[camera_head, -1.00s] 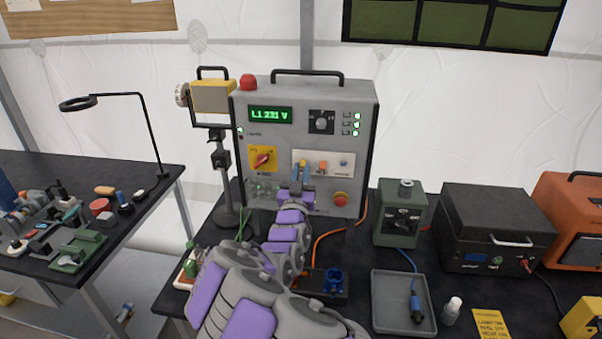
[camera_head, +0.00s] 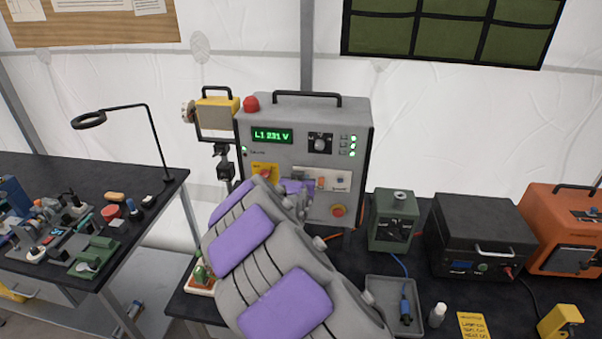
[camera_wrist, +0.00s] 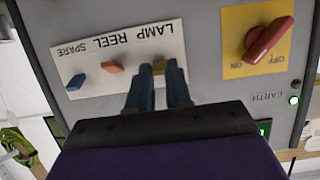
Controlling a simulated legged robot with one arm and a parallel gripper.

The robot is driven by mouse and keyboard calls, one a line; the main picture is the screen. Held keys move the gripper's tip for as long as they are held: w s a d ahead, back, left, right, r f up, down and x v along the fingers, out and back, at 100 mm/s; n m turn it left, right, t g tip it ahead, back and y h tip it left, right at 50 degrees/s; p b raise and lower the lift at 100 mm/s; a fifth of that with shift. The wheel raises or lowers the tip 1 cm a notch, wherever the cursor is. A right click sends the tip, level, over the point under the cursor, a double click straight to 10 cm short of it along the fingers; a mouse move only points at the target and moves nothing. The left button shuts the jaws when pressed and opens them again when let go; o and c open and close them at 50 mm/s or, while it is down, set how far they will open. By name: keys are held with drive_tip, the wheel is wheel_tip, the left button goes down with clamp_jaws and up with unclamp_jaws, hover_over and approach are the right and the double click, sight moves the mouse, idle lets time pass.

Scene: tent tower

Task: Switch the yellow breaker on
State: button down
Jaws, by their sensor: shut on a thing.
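In the head view my arm hides the yellow breaker.
A red rotary switch (camera_wrist: 268,42) on a yellow plate is close to the breaker strip. A red emergency button (camera_head: 338,210) is low on the box. A green unit (camera_head: 393,215), a grey tray (camera_head: 373,291) and a black case (camera_head: 480,220) stand to the right.

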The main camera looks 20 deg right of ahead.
drive_tip(key=shift+w+r+g+y+p, duration=0.2)
drive_tip(key=shift+r+g+y+p, duration=0.3)
drive_tip(key=shift+p, duration=0.65)
drive_tip(key=c, duration=1)
unclamp_jaws()
drive_tip(key=shift+w+f, duration=0.15)
drive_tip(key=shift+c, duration=0.2)
drive_tip(key=v, duration=1.7)
drive_tip(key=shift+a, duration=0.15)
